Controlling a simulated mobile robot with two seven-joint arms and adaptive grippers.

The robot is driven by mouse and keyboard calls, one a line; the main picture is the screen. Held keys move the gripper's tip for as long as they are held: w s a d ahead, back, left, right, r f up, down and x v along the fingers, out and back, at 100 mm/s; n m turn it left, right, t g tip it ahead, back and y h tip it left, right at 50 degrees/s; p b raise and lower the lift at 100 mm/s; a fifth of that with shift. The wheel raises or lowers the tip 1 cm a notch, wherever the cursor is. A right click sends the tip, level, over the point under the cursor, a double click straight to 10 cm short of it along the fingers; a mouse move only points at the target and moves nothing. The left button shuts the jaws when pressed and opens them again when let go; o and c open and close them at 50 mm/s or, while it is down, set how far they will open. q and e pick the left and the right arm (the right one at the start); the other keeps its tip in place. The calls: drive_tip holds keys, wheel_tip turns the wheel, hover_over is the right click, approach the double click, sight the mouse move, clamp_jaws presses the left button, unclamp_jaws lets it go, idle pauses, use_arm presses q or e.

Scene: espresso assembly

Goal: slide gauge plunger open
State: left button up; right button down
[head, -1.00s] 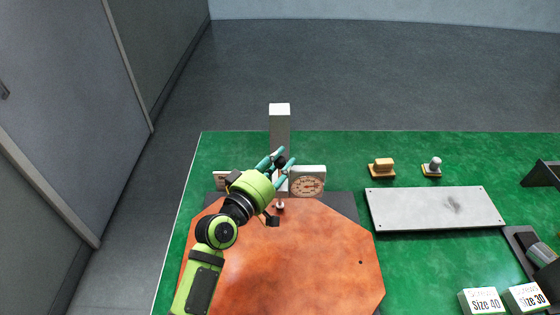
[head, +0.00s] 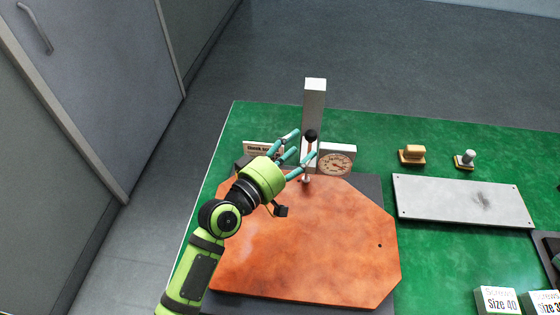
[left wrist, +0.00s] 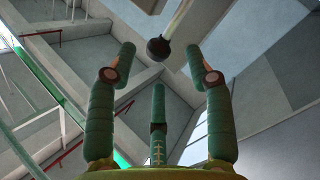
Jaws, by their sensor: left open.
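The gauge has a white box with a round dial (head: 336,162) beside a tall white post (head: 315,105). A rod topped by a black ball knob (head: 310,136) stands in front of the post, with a small metal tip (head: 306,178) below. My left gripper (head: 305,144) is open, with its teal fingers close to the knob. In the left wrist view, the knob (left wrist: 159,48) and its pale rod appear between the spread fingertips (left wrist: 160,53). I cannot tell whether any finger touches it. My right gripper is not in view.
An orange-brown board (head: 310,240) lies in front of the gauge on the green table (head: 375,135). A small sign (head: 262,148) stands left of it. A grey metal plate (head: 460,200), small tools and screw boxes (head: 497,300) are to the right.

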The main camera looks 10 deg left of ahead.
use_arm(q)
drive_tip(key=v, duration=0.6)
drive_tip(key=shift+s, duration=0.15)
drive_tip(key=shift+a, duration=0.1)
